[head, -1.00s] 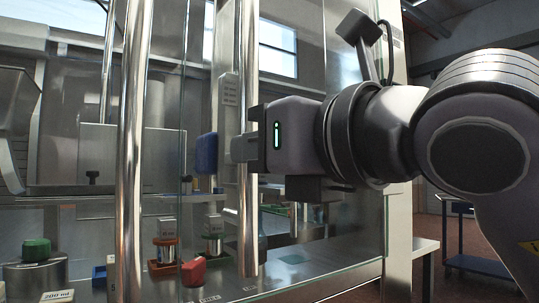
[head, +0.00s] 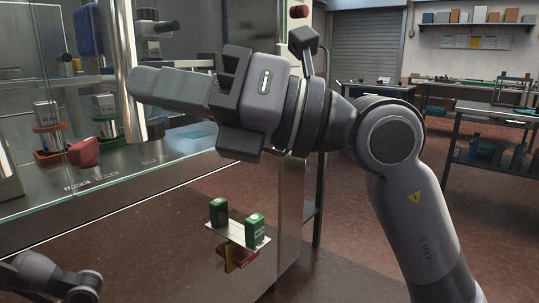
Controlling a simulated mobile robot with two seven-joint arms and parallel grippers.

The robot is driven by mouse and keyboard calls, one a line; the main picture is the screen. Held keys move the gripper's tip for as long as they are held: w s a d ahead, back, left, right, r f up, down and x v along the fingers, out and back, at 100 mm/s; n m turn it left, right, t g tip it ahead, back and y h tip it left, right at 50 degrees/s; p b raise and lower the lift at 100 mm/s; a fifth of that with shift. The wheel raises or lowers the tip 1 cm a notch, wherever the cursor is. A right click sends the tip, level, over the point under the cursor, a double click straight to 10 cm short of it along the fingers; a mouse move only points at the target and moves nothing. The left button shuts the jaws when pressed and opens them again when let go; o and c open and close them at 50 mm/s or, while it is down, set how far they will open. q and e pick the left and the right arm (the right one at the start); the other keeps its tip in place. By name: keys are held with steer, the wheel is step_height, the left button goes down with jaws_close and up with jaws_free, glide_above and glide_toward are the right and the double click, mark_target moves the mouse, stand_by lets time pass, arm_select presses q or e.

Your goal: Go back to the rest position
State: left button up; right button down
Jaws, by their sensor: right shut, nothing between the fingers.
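My right gripper (head: 140,84) is at the upper middle of the head view, on an arm coming in from the right. Its fingers are together, point left and hold nothing. It is in front of the glass-fronted machine (head: 165,205) and overlaps a vertical metal bar (head: 128,40) in the picture; I see no grip on the bar. Part of my left arm (head: 45,280) shows at the bottom left; its gripper is out of view.
Behind the glass are a red object (head: 84,152) and small containers in orange (head: 47,152) and green holders. Two green boxes (head: 255,230) are on a small shelf on the machine's front. Open red-brown floor (head: 340,230) lies right, with workbenches beyond.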

steer(key=w+d+f+m+t, duration=0.4)
steer(key=d+f+m+t, duration=0.3)
steer(key=m, duration=0.4)
steer(key=w+d+f+m+t, duration=0.55)
steer(key=f+m+t, duration=0.2)
steer(key=m, duration=0.35)
steer(key=w+d+f+m+t+h, duration=0.1)
steer(key=d+f+m+t+h, duration=0.1)
steer(key=d+f+m+h, duration=0.45)
steer(key=d+f+m+t+h, duration=0.3)
steer(key=f+m+h, duration=0.3)
steer(key=f+m, duration=0.3)
steer(key=s+d+f+m+g+h, duration=0.4)
steer(key=s+f, duration=0.5)
steer(key=f, duration=0.6)
steer(key=s+d+f+m+g+h, duration=0.1)
steer(key=s+d+f+m+g, duration=0.15)
steer(key=s+f+g, duration=0.9)
step_height(320, 180, up, 13)
steer(key=w+d+t+p, duration=0.1)
steer(key=t+p, duration=0.4)
steer(key=p, duration=1.3)
steer(key=shift+w+f+p, duration=0.15)
steer(key=shift+w+p, duration=0.15)
steer(key=shift+w, duration=0.2)
steer(key=shift+d+f+h, duration=0.1)
steer(key=shift+h, duration=0.15)
